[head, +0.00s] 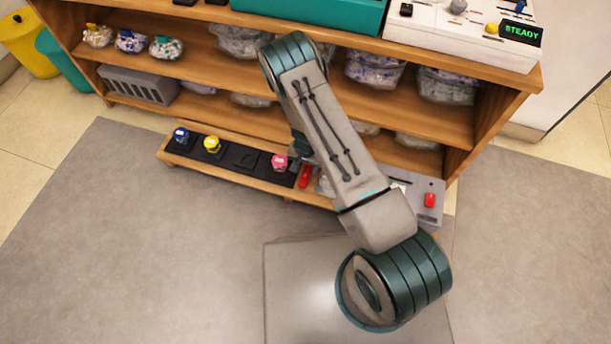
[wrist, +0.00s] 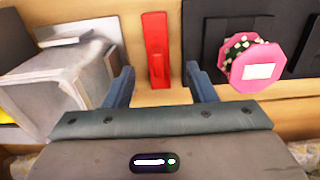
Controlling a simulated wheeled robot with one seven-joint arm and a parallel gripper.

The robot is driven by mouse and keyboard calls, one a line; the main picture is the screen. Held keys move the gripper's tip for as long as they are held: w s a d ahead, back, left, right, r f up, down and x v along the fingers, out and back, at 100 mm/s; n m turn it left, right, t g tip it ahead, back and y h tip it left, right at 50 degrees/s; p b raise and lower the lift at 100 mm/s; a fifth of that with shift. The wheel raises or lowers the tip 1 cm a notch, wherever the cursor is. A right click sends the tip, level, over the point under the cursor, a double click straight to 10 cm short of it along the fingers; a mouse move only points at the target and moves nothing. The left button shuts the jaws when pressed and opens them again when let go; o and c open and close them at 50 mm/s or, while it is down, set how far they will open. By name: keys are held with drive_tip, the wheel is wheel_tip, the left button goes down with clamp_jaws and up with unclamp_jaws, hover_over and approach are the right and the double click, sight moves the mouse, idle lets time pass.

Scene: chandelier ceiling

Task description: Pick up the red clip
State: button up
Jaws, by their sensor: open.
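The red clip (wrist: 157,52) lies on the wooden lower shelf, long and narrow, running away from me in the wrist view. It also shows in the head view (head: 305,177), just right of the pink-topped item, partly beside my arm. My gripper (wrist: 160,82) is open, its two blue-grey fingers apart, one on each side of the clip's line. The clip's near end lies between the fingertips in the picture, with gaps on both sides. I cannot tell the height of the fingertips above the shelf. In the head view my gripper is mostly hidden behind my arm.
A pink item (wrist: 250,66) on a black tray sits close right of the fingers. A pale box-like object (wrist: 65,75) stands close left. Yellow (head: 212,144) and blue (head: 181,136) items share the shelf. A grey panel with a red part (head: 430,200) lies right. Upper shelves overhang behind.

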sight(306, 170)
wheel_tip(306, 170, down, 3)
drive_tip(key=shift+f+b, duration=0.1)
drive_tip(key=shift+b, duration=0.45)
drive_tip(key=c, duration=1.1)
drive_tip(key=shift+o, duration=0.2)
